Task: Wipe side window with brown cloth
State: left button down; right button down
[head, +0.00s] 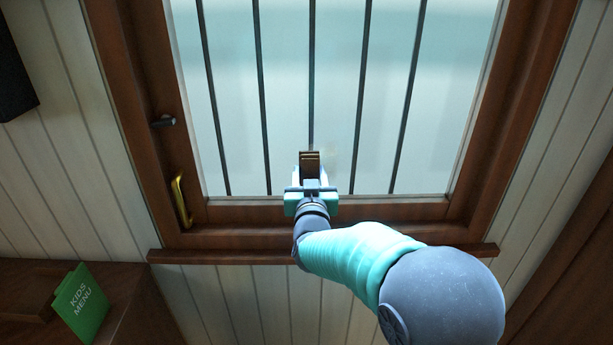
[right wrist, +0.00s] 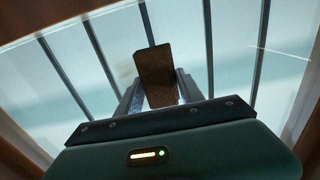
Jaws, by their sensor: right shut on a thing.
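The side window (head: 285,100) fills the upper middle of the head view, with a brown wooden frame and several dark upright bars. My right gripper (head: 311,172) is in front of the lower middle of the pane. It is shut on the brown cloth (head: 309,158), a small folded brown piece. In the right wrist view the brown cloth (right wrist: 155,74) stands up between the fingers, with the glass and bars behind it. I cannot tell whether the cloth touches the glass. My left gripper is not in view.
A wooden sill (head: 215,255) runs below. A green kids menu card (head: 80,303) stands on brown furniture at the lower left. A dark object (head: 14,75) is at the upper left.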

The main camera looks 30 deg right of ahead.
aim_at(349, 167)
jog(key=s+d, duration=0.1)
jog(key=d+b, duration=0.1)
jog(key=shift+s+d, duration=0.3)
jog(key=shift+s, duration=0.05)
jog(key=shift+s+d+f+b, duration=0.15)
jog(key=shift+s+d+b, duration=0.2)
jog(key=shift+d, duration=0.1)
jog(key=shift+s+d+b, duration=0.25)
jog(key=shift+d, duration=0.25)
jog(key=shift+s+d+b, duration=0.2)
jog(key=shift+d+b, duration=0.05)
jog(key=shift+d, duration=0.2)
jog(key=shift+s+d+b, duration=0.6)
jog(key=shift+d+b, duration=0.15)
jog(key=shift+d, duration=0.2)
jog(key=shift+s+d+b, duration=0.3)
jog(key=shift+s+d, duration=0.05)
jog(key=shift+d, duration=0.25)
